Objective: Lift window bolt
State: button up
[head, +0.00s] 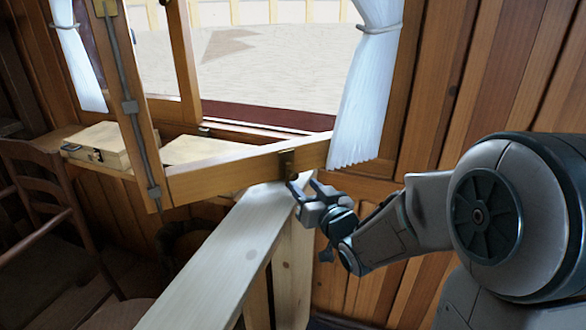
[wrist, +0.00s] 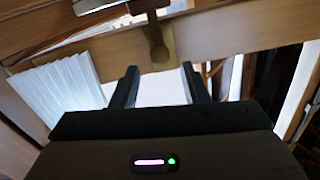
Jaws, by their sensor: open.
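A window casement (head: 225,172) stands swung into the room. A small brass bolt-like fitting (head: 287,165) sits on its lower rail. In the wrist view this brass fitting (wrist: 156,42) hangs down over the wooden rail, ahead of the space between my fingers. A long grey rod (head: 140,140) with brackets runs down another upright of the casement, left of my gripper; I cannot tell which of the two is the window bolt. My gripper (head: 304,189) is open and empty, just below and right of the brass fitting. It also shows in the wrist view (wrist: 159,82), with both fingers apart.
A pale wooden plank-topped piece (head: 225,255) stands right beneath the rail and my gripper. White curtains (head: 366,85) hang beside the window. A wooden box (head: 97,146) rests on the sill at left. A chair (head: 50,210) stands at far left. Plank wall lies behind my arm.

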aim_at(295, 177)
jog(key=x, duration=0.6)
jog(key=shift+w+f, duration=0.1)
jog(key=shift+w, duration=0.15)
